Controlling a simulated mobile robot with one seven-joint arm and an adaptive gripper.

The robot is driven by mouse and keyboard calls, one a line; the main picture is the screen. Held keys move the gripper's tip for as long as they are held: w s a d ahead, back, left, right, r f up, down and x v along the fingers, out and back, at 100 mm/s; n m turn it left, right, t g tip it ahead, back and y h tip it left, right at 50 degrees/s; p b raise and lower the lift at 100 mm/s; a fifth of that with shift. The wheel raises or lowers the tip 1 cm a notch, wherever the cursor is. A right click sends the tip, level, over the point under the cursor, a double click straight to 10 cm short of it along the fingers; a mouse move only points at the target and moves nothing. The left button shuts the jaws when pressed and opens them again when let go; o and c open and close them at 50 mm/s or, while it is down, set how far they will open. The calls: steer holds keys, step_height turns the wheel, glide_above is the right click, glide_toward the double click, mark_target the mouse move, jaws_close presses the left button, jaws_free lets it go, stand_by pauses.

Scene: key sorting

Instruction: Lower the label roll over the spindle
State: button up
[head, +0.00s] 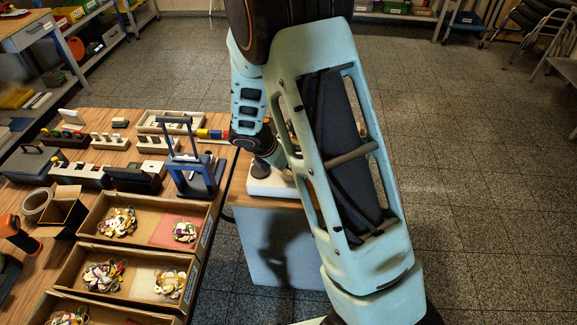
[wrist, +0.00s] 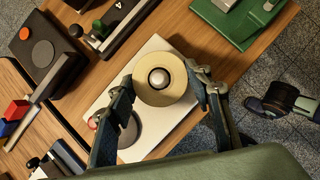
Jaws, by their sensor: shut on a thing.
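In the wrist view the cream label roll (wrist: 146,92) sits between the fingertips of my gripper (wrist: 164,84), one finger against each side. My gripper is shut on the roll. The rounded silver top of the spindle (wrist: 158,78) shows inside the roll's dark core, roughly centred. How far down the spindle the roll sits cannot be told. Under it lies a white base plate (wrist: 160,48).
A grey disc (wrist: 122,128) lies on the plate beside my left finger. A dark box with a round knob (wrist: 42,52) and a green device (wrist: 240,22) stand nearby. In the head view, open trays of tagged keys (head: 150,200) and a blue frame (head: 198,175) stand left.

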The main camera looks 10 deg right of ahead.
steer(key=o, duration=1.2)
steer(key=shift+o, duration=0.2)
